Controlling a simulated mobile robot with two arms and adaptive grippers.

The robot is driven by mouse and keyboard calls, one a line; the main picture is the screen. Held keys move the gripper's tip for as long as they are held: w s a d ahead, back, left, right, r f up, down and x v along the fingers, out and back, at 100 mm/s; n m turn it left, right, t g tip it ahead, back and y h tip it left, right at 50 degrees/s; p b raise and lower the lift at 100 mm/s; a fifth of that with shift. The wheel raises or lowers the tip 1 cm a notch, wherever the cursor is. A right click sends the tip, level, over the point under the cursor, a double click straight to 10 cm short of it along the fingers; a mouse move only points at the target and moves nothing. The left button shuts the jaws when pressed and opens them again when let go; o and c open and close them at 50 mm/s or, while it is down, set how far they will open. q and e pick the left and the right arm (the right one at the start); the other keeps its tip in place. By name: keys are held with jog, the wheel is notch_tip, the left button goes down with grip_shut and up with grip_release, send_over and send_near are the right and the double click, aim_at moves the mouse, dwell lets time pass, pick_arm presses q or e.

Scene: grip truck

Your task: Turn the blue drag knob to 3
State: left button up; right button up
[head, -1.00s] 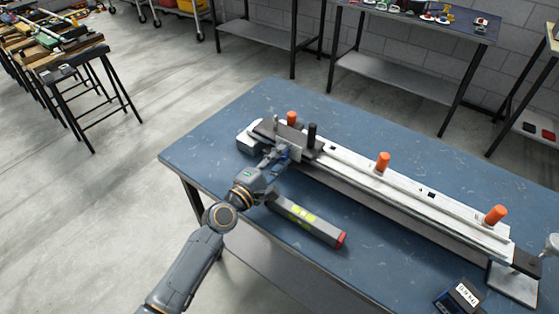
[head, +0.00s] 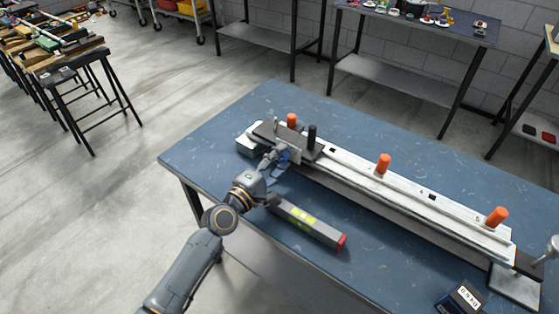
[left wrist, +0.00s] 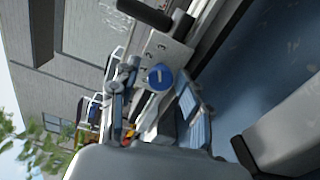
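The blue drag knob (left wrist: 160,77) is a round blue disc with a pale pointer line, on a metal plate (left wrist: 165,50). The plate sits on the carriage at the left end of the long white rail (head: 350,168) in the head view. My left gripper (head: 282,158) is at the front face of this plate and hides most of the knob there. In the left wrist view its fingers (left wrist: 157,95) are spread on either side of the knob, apart from it. My right gripper is not in view.
Orange knobs (head: 384,163) and a black post (head: 312,136) stand up along the rail. A grey bar with a red end (head: 310,223) lies in front of it, close to my left forearm. A small display box (head: 460,298) sits at the front right of the blue table (head: 230,130).

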pick_arm(q)
jog(key=shift+f, duration=0.15)
jog(key=shift+v, duration=4)
